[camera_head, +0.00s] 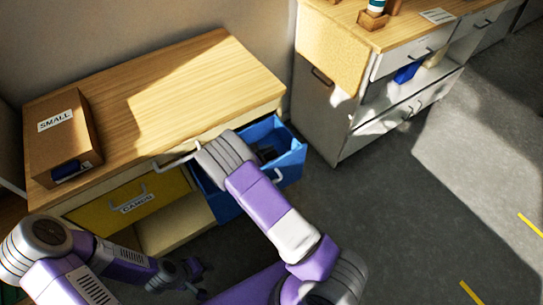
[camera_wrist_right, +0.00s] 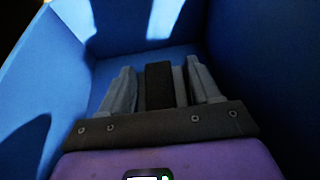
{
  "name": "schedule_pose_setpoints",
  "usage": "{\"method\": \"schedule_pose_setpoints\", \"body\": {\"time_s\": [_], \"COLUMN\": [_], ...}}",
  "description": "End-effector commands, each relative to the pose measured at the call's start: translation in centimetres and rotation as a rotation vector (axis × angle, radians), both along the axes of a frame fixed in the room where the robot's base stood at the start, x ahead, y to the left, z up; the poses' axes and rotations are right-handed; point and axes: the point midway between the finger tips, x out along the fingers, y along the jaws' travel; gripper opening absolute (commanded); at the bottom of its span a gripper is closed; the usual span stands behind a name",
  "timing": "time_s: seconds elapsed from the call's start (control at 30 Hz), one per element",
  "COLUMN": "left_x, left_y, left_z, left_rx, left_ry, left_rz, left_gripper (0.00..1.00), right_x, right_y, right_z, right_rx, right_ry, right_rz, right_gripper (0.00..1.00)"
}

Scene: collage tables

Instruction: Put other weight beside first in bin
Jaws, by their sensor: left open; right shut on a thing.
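The blue bin (camera_head: 290,160) is a pulled-out drawer under the wooden-topped table. My right arm reaches over it and hides part of its inside. In the right wrist view my right gripper (camera_wrist_right: 160,85) is down inside the bin (camera_wrist_right: 60,75), shut on a black weight (camera_wrist_right: 158,86) that stands between its fingers. A narrow grey shape shows just right of the black weight; I cannot tell whether it is another weight. In the head view a dark shape inside the bin is too small to tell apart. My left gripper (camera_head: 197,278) is open and empty, low in front of the table.
A cardboard box marked SMALL (camera_head: 62,140) stands on the table (camera_head: 185,85) at left. A yellow drawer marked CARDS (camera_head: 125,203) is left of the bin. A white shelf cabinet (camera_head: 345,120) stands to the right. Grey floor at right is clear.

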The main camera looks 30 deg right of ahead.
Motion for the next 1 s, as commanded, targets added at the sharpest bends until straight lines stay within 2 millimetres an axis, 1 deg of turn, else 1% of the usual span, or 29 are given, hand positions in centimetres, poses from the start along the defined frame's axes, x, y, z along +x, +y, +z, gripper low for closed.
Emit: {"method": "schedule_pose_setpoints", "body": {"time_s": [0.1, 0.23, 0.27, 0.4, 0.67, 0.77, 0.87, 1.0], "left_x": [0.0, 0.0, 0.0, 0.0, 0.0, 0.0, 0.0, 0.0], "left_y": [0.0, 0.0, 0.0, 0.0, 0.0, 0.0, 0.0, 0.0], "left_z": [0.1, 0.0, 0.0, 0.0, 0.0, 0.2, 0.6, 1.3], "left_rx": [0.000, 0.000, 0.000, 0.000, 0.000, 0.000, 0.000, 0.000], "left_ry": [0.000, 0.000, 0.000, 0.000, 0.000, 0.000, 0.000, 0.000], "left_rz": [0.000, 0.000, 0.000, 0.000, 0.000, 0.000, 0.000, 0.000], "left_gripper": [0.43, 0.43, 0.43, 0.43, 0.43, 0.43, 0.43, 0.43], "right_x": [0.1, 0.1, 0.0, 0.0, 0.0, 0.0, 0.0, -0.2], "right_y": [0.0, 0.0, 0.0, 0.0, 0.0, 0.2, 1.5, 4.1], "right_z": [0.2, -0.1, -0.2, -0.1, -0.1, 0.3, 0.8, 2.0], "right_rx": [-0.003, -0.003, 0.000, 0.000, 0.000, 0.001, 0.002, 0.001], "right_ry": [-0.002, -0.002, 0.000, 0.000, 0.000, 0.000, -0.001, -0.002], "right_rz": [0.000, 0.001, 0.001, 0.000, 0.000, 0.001, 0.004, 0.005], "right_gripper": [0.08, 0.08, 0.67, 0.88, 0.88, 0.88, 0.88, 0.88]}}
